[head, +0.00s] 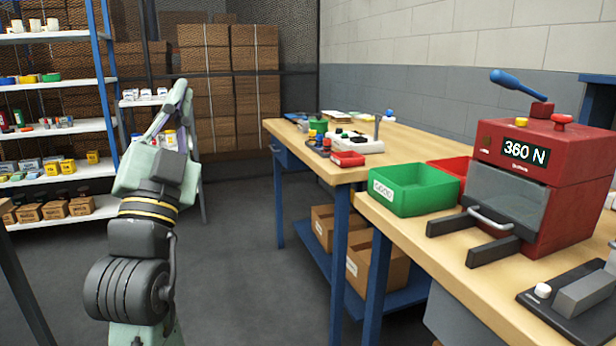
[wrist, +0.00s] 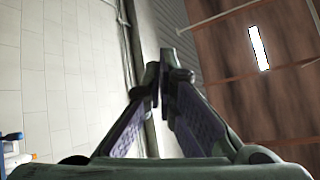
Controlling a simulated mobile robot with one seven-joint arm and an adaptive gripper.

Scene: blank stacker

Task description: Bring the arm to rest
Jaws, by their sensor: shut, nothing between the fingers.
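My arm rises at the left of the head view, folded and clear of the benches. My gripper (head: 180,97) is at its top, pointing up in front of the shelves and stacked cartons. In the wrist view my gripper (wrist: 163,75) shows its two fingers meeting at the tips. It is shut and empty. The wrist view looks up past the fingers at a pale block wall and a brown ceiling.
At right, a workbench (head: 470,245) bears a green bin (head: 412,190), a red bin (head: 450,166) and a red machine (head: 535,180) reading 360 N. A farther bench (head: 400,140) holds small items. Shelves (head: 60,130) stand at left. The grey floor (head: 240,270) between is clear.

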